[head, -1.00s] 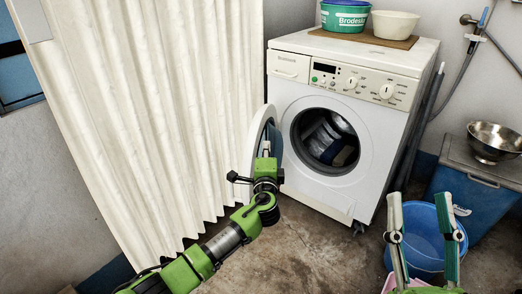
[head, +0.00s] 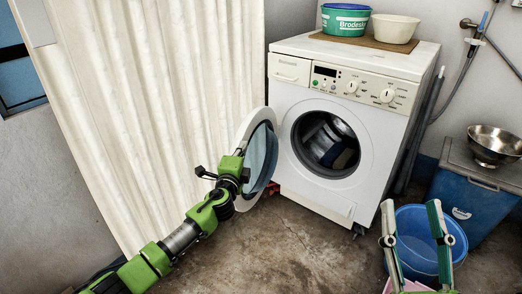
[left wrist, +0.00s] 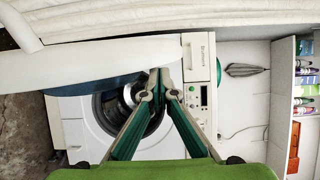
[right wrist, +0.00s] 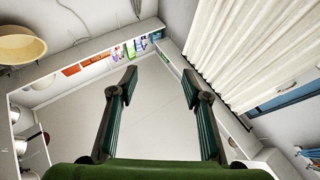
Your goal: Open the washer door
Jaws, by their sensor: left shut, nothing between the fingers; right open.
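The white washer (head: 345,110) stands against the back wall, with dark laundry in its round opening (head: 325,143). Its round door (head: 257,160) is swung wide open to the left, showing its bluish inner glass. My right gripper (head: 410,215) is open and empty at the lower right, away from the washer.
A white curtain (head: 150,100) hangs to the left, close to the open door. A blue bucket (head: 415,255) stands on the floor by my right gripper. A blue chest (head: 470,195) with a steel bowl (head: 494,143) is at the right. Floor in front of the washer is clear.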

